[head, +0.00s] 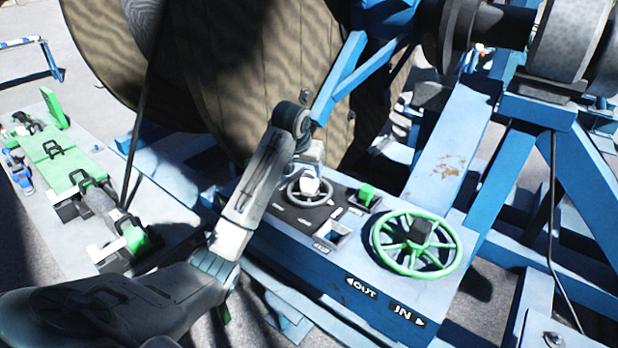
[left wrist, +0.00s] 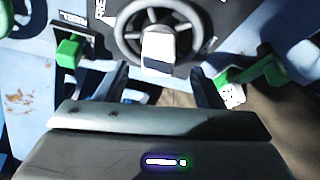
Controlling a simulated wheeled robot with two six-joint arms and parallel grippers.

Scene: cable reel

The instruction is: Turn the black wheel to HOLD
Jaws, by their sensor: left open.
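The black wheel (head: 293,192) is a small dark ring with spokes on the dark panel of the blue console. A white block stands at its hub. The wheel also shows at the top of the left wrist view (left wrist: 126,36), with the white block (left wrist: 158,50) towards me. My left gripper (head: 311,157) is just above and behind the wheel in the head view. In the left wrist view its two dark fingers (left wrist: 160,77) are apart, with nothing between them, just short of the block. I cannot read HOLD on the panel. My right gripper is not in view.
A green handwheel (head: 384,262) with a dark hub stands right of the panel, above OUT and IN labels. A green lever (head: 366,194) is between them. The big cable reel (head: 250,60) rises close behind my arm. A green-topped bench (head: 75,170) is at left.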

